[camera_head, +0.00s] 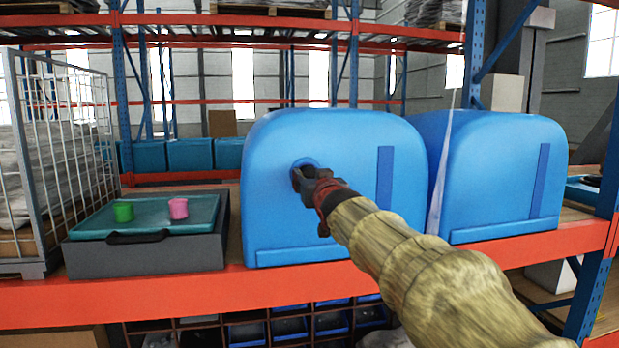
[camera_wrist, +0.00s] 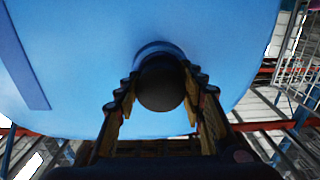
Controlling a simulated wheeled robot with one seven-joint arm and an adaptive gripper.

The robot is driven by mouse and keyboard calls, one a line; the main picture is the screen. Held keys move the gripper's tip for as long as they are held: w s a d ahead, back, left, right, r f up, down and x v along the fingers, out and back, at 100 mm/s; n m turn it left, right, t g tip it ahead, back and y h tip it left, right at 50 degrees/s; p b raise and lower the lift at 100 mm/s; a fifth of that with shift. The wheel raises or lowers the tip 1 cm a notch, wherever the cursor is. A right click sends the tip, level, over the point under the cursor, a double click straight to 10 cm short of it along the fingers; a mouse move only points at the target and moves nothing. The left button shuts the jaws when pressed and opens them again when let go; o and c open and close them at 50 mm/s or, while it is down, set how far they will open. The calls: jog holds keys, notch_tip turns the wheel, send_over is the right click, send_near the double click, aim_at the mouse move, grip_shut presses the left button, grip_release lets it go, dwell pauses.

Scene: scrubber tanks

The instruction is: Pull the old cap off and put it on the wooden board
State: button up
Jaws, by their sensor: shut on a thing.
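The old cap is the round black cap (camera_wrist: 161,86) on the front of the left blue tank (camera_head: 330,225). It sits at a blue round neck (camera_wrist: 158,48) in the wrist view. My gripper (camera_head: 303,174) reaches the tank's upper left front, and its fingers mostly hide the cap in the head view. In the wrist view my gripper (camera_wrist: 160,88) has one finger on each side of the cap, shut on it. The cap is still at the neck. Brown wooden decking (camera_head: 234,222) shows on the shelf left of the tank; I cannot make out a separate board.
A green cup-like piece (camera_head: 124,212) and a pink one (camera_head: 178,208) stand on a teal tray (camera_head: 150,224) atop a grey case (camera_head: 150,255). A second blue tank (camera_head: 500,180) stands close on the right. A wire cage (camera_head: 60,150) is at the far left.

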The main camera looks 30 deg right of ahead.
grip_shut()
jog(key=shift+s+f, duration=0.1)
jog(key=shift+s, duration=0.05)
jog(key=shift+v, duration=2.9)
jog(key=shift+a, duration=0.1)
jog(key=p+v, duration=0.6)
jog(key=v, duration=1.6)
jog(key=shift+r, duration=0.25)
